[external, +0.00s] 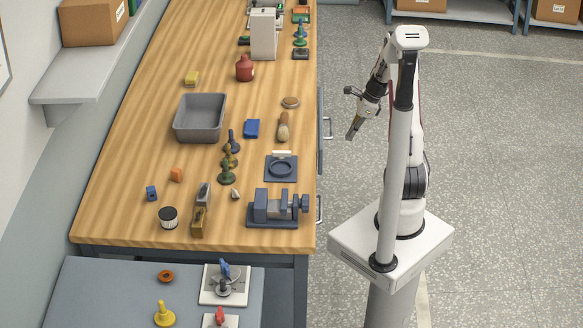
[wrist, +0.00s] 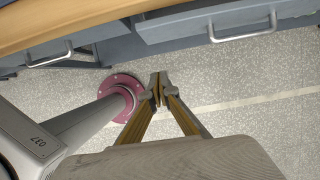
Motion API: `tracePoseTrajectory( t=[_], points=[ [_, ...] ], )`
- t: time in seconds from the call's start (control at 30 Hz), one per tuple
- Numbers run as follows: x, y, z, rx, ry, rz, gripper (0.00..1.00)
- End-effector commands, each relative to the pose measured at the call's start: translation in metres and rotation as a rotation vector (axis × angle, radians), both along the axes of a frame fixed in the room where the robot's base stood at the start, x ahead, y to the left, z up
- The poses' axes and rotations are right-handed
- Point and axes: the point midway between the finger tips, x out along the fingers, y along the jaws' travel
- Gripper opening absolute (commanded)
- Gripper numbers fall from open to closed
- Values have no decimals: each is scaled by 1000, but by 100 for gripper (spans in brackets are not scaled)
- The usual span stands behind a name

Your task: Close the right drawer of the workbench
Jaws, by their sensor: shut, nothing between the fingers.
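The workbench (external: 140,200) has a wooden top and grey drawers along its right side in the external view. The right drawer (wrist: 190,28) stands out a little from the bench in the wrist view, with a silver bar handle (wrist: 243,33). In the external view its front (external: 320,150) shows as a thin strip beyond the bench edge. The left drawer's handle (wrist: 48,58) sits further back. My gripper (external: 352,134) hangs over the floor, apart from the drawer front, pointing down. Its fingertips (wrist: 159,90) are together with nothing between them. The drawer's inside is hidden.
The bench top holds a grey bin (external: 200,118), a vise (external: 277,208), a brush (external: 283,127) and several small items. A lower grey table (external: 110,290) stands at the near end. Shelving (external: 470,12) stands at the back.

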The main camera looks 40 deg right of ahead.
Motion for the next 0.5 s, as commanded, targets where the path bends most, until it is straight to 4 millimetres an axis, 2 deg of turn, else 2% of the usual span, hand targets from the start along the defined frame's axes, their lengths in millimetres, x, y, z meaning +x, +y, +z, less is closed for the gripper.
tracePoseTrajectory(
  t=[0.5],
  points=[
    [-2,3,-4,1,0,0,0]
  ],
)
